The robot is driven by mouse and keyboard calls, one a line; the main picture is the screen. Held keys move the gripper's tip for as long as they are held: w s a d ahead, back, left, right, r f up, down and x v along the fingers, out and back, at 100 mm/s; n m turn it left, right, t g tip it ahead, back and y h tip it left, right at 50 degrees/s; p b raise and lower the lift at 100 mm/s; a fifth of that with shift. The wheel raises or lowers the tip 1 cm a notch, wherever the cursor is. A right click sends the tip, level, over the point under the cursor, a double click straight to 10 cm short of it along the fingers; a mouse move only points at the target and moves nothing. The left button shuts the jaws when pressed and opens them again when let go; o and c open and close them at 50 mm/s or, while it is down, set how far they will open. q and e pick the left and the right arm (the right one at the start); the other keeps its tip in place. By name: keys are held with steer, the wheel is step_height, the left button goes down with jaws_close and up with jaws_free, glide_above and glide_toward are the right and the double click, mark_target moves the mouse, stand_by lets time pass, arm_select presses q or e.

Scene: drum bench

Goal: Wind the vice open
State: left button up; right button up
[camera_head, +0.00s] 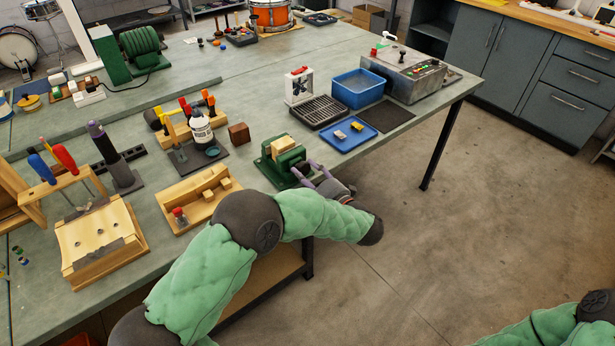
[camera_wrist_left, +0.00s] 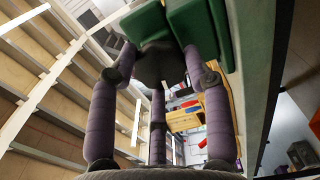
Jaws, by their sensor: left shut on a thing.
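The green vice (camera_head: 283,157) stands at the front edge of the bench, with a light block at its top. In the left wrist view its green body (camera_wrist_left: 198,30) fills the top. My left gripper (camera_head: 304,171) is at the front of the vice, low by the bench edge. In the left wrist view its purple fingers (camera_wrist_left: 158,75) are shut around a dark rounded part (camera_wrist_left: 156,60), which looks like the vice's handle or screw end. The fingers partly hide this part. My right gripper is outside both views; only part of my right arm shows at bottom right.
A wooden tray (camera_head: 180,222) with blocks lies left of the vice. A blue tray (camera_head: 351,143) and a dark mesh rack (camera_head: 320,112) lie to its right. A small brown block (camera_head: 239,133) stands behind. The floor before the bench is clear.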

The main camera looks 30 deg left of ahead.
arm_select(q)
steer(key=n, duration=0.6)
steer(key=shift+s+a+r+n, duration=0.1)
steer(key=shift+a+n, duration=0.1)
steer(key=shift+n, duration=0.1)
steer(key=shift+f+n, duration=0.2)
steer(key=shift+n, duration=1.6)
steer(key=shift+f, duration=0.1)
steer(key=o, duration=1.2)
steer(key=shift+a, duration=0.1)
steer(key=shift+c, duration=0.2)
